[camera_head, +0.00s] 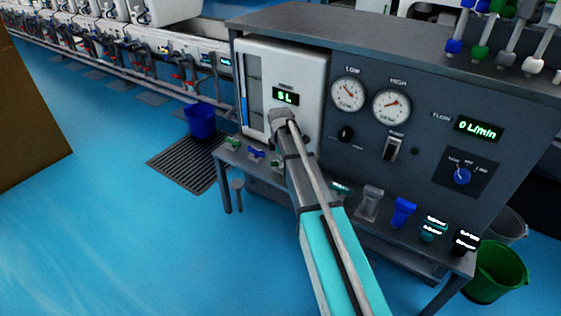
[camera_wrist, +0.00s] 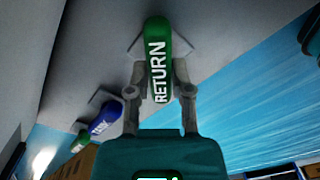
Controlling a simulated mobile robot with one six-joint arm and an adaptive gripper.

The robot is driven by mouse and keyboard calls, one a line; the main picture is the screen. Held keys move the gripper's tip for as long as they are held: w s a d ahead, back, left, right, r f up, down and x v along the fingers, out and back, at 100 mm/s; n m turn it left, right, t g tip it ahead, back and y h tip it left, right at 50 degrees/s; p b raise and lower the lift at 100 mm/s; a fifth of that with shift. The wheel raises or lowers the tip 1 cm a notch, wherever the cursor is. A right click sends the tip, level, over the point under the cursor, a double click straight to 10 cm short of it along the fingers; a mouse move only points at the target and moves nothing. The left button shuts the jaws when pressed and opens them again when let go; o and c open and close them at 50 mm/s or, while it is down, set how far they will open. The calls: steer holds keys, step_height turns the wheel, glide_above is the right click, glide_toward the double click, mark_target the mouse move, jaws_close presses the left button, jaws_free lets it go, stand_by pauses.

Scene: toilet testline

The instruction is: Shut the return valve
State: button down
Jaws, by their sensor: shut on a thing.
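The return valve's green handle (camera_wrist: 156,32), lettered RETURN in white, stands lengthwise in the middle of the wrist view. My gripper (camera_wrist: 160,75) has one finger on each side of the handle and is shut on it. The handle is mounted on a pale grey surface.
A blue handle (camera_wrist: 105,118) and another green handle (camera_wrist: 80,141) sit to the left in the wrist view. The grey bench (camera_head: 440,150) carries gauges, a "5 L" display (camera_head: 286,97) and a "0 L/min" flow display (camera_head: 478,128). Blue (camera_head: 200,121) and green (camera_head: 497,271) buckets stand on the floor.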

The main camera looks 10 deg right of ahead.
steer(key=m, duration=0.4)
steer(key=shift+w+d+m, duration=0.1)
steer(key=shift+w+m, duration=0.05)
steer(key=shift+m, duration=2.25)
steer(key=c, duration=0.5)
jaws_free()
steer(key=shift+n, duration=0.3)
